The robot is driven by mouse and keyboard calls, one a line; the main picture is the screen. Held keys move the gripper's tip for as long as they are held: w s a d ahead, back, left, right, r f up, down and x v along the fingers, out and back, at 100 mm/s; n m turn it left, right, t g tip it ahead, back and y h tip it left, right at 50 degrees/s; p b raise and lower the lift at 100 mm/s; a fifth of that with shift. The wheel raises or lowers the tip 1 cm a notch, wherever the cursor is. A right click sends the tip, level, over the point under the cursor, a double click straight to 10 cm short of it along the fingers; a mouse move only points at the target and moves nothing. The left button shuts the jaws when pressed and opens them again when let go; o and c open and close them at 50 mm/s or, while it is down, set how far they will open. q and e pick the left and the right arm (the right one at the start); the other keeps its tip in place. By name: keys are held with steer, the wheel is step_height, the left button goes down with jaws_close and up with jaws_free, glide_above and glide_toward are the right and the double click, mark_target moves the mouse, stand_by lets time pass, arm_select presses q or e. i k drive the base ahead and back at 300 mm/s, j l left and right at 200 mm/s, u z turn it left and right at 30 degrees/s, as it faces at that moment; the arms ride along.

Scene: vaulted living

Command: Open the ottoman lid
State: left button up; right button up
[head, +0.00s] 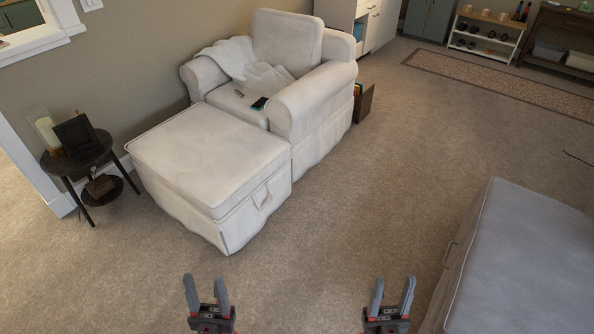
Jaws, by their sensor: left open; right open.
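A white fabric ottoman (190,204) stands in front of the white armchair, left of the picture's middle. Its padded lid (208,150) lies flat and closed on top. A fabric loop or handle (262,195) shows on the ottoman's right-hand side, just below the lid. My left gripper (206,292) is open and empty at the bottom, nearer to me than the ottoman and apart from it. My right gripper (392,297) is open and empty, farther right over the carpet. Neither gripper touches anything.
The armchair (310,95) holds a throw and a phone (259,103). A dark round side table (78,160) stands left of the ottoman. A large grey upholstered piece (525,265) fills the lower right. Carpet (390,150) between them is clear.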

mark_target(213, 158)
steer(key=i+j+u, duration=0.1)
steer(key=u, duration=0.25)
steer(key=i+j+u, duration=0.1)
steer(key=i, duration=0.55)
steer(key=i+j+u, duration=0.1)
steer(key=i, duration=0.6)
steer(key=k+j, duration=0.05)
steer(key=j, duration=0.05)
